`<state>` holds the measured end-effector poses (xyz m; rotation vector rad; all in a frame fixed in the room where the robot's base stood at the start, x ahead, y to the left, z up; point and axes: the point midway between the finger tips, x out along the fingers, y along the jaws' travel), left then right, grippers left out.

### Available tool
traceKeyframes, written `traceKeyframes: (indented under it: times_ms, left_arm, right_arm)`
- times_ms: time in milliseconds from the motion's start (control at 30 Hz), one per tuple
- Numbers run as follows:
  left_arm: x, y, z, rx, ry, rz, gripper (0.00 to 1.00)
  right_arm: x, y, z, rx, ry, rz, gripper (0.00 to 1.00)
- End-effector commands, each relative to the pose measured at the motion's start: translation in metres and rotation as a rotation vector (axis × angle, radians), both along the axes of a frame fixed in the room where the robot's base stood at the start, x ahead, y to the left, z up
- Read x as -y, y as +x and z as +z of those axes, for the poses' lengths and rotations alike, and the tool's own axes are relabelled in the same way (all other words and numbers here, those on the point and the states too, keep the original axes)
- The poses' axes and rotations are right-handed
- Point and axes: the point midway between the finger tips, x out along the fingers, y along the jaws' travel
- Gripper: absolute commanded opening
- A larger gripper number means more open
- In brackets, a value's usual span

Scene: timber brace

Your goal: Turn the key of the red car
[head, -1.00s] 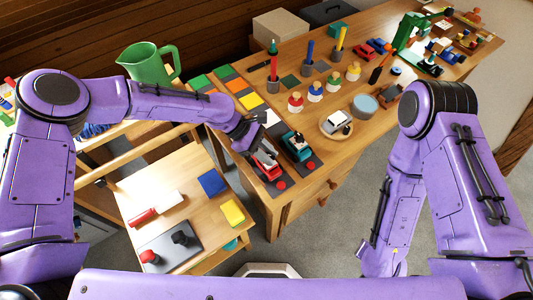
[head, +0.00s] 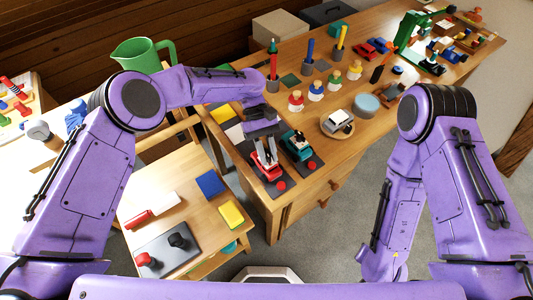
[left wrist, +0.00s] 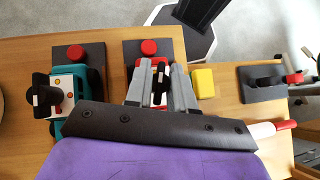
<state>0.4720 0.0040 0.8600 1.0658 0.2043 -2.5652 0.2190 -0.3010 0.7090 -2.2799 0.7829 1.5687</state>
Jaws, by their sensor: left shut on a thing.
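The red car (head: 269,174) sits on a dark plate near the front left corner of the long workbench. In the left wrist view its red body (left wrist: 146,66) shows partly between and beyond my fingers. My left gripper (head: 265,152) is above the red car, pointing down. In the left wrist view, the left gripper (left wrist: 160,80) has its fingers on either side of the dark key (left wrist: 160,88) and is shut on it. The wrist housing hides the rear of the car. My right gripper is out of view; only its arm shows.
A teal car (head: 297,146) with its own dark key stands close beside the red car. A red button (head: 281,185) lies in front of the red car. A low table (head: 185,215) with blocks stands to the left. Peg figures and cups fill the bench behind.

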Motion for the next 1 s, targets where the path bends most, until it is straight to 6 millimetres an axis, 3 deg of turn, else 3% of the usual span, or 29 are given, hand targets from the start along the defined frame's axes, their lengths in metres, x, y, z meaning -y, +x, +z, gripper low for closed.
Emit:
traceKeyframes:
  times_ms: [767, 800, 833, 1000]
  left_arm:
    - [0.0002, -0.0047, -0.0047, -0.012, 0.003, -0.102, 0.00]
    - [0.0002, -0.0047, -0.0047, -0.012, 0.003, -0.102, 0.36]
    - [0.0001, -0.0045, -0.0047, -0.012, 0.003, -0.102, 0.46]
    - [-0.0002, -0.0028, -0.0030, -0.007, 0.003, -0.098, 0.47]
  right_arm:
    - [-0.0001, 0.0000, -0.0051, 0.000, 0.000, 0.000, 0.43]
    - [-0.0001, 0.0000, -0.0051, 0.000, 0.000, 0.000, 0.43]
    - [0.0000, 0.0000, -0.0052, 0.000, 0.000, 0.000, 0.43]
    - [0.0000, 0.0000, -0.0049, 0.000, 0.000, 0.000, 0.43]
